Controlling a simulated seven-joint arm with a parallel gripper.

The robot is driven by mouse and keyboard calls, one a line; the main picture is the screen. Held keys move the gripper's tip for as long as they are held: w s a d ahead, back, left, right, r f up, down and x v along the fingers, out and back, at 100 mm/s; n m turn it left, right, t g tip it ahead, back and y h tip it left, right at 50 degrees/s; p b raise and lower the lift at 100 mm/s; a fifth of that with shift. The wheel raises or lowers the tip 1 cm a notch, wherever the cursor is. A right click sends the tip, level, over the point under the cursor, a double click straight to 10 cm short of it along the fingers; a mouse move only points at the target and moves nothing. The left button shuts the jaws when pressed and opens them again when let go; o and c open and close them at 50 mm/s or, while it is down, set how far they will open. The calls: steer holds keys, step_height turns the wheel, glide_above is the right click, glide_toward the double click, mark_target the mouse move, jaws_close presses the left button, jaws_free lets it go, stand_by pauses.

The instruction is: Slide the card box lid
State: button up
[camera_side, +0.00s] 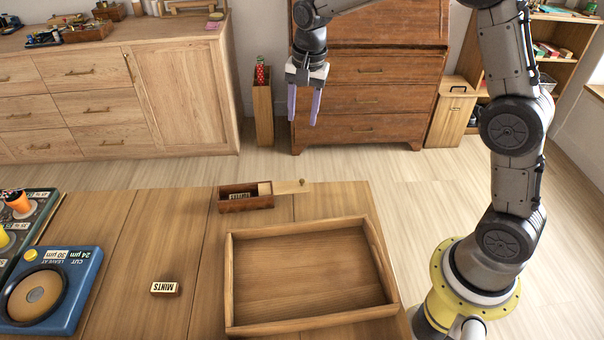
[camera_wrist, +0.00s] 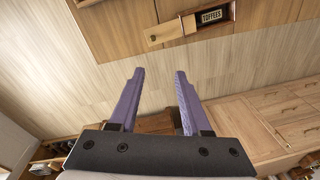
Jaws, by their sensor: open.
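The card box (camera_side: 246,205) is a small dark reddish wooden box at the back edge of the table. Its lighter sliding lid (camera_side: 290,187) with a small knob (camera_side: 302,182) sticks out to the right, leaving the left part of the box open. A labelled block (camera_side: 240,195) shows inside; in the wrist view its label reads TOFFEES (camera_wrist: 211,17). The lid also shows in the wrist view (camera_wrist: 170,31). My gripper (camera_side: 303,119), with purple fingers, is open and empty. It hangs in the air beyond the table's back edge, apart from the lid.
A wooden tray (camera_side: 231,285) stands in front of the box, empty. A block marked MINTS (camera_side: 165,288) lies to its left. A blue device (camera_side: 75,308) is at the far left. A cabinet (camera_side: 374,98) stands behind my gripper. The table between MINTS and the box is clear.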

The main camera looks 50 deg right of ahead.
steer(key=g, duration=0.1)
glide_above(302, 180)
step_height(302, 180, down, 6)
step_height(302, 180, down, 14)
steer(key=shift+r, duration=0.2)
jaws_close()
stand_by(0.3)
stand_by(1.2)
